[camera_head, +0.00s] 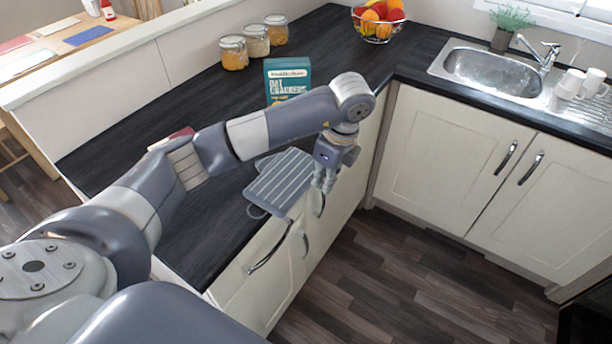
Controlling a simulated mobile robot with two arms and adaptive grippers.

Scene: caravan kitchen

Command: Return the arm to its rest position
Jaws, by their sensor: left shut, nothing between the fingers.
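My left arm reaches in from the lower left across the dark worktop. Its elbow is bent and the wrist hangs down near the worktop's front edge. My left gripper (324,183) points down with its fingers shut and nothing between them. It shows just right of a grey ridged board or rack (279,181), close to the worktop edge. Whether it touches the board cannot be told from this view. My right arm and gripper are not in view.
On the worktop (190,102) stand a teal box (286,78), several jars (256,42) and a fruit bowl (377,24). A red-and-white item is partly hidden behind my arm. A sink (492,72) with white cups (568,85) is at right. Floor (430,275) before the cupboards is clear.

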